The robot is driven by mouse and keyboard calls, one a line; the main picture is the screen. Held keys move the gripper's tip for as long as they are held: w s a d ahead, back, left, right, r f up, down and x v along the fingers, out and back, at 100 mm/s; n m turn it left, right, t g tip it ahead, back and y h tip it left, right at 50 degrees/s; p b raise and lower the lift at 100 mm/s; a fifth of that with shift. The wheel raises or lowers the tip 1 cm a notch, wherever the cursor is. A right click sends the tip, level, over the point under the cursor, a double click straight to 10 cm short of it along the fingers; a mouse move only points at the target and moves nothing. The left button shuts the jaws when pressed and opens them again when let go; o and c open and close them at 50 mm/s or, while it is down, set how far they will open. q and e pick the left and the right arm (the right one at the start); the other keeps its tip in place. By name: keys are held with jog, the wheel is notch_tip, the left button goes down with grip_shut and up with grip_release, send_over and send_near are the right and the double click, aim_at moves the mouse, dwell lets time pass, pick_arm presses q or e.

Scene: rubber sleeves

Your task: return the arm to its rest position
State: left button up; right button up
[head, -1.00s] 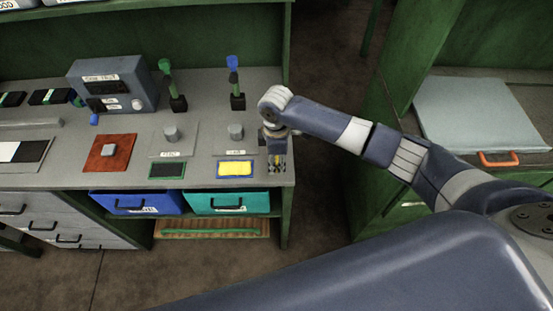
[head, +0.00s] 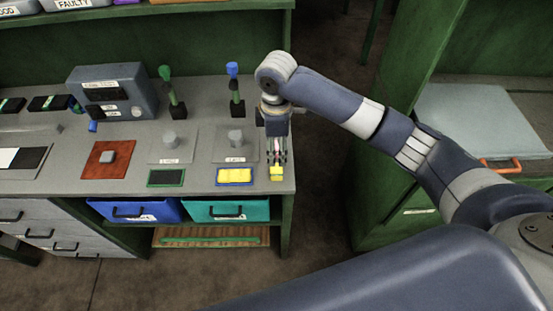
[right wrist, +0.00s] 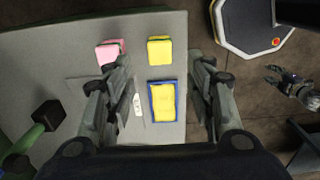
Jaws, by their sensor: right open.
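My right gripper (head: 277,160) is open above the right front corner of the grey bench. In the right wrist view its two fingers (right wrist: 162,72) stand wide apart with nothing held between them. A yellow block (head: 277,173) lies on the bench near the front edge, below the fingers; it also shows in the right wrist view (right wrist: 159,50). A pink block (right wrist: 108,52) lies beside it, partly hidden by a finger. A dark gripper (right wrist: 293,86), likely my left one, shows small at the right of the wrist view; its jaws are unclear.
A blue-rimmed tray with a yellow pad (head: 235,176) is close beside the gripper. A blue-topped post (head: 235,90) and a grey knob (head: 236,138) stand nearby. A green cabinet (head: 395,190) is right of the bench, with an open floor gap (head: 318,190) between.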

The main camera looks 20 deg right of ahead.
notch_tip(320, 180, up, 2)
jog(key=shift+r, duration=0.15)
dwell(0.5)
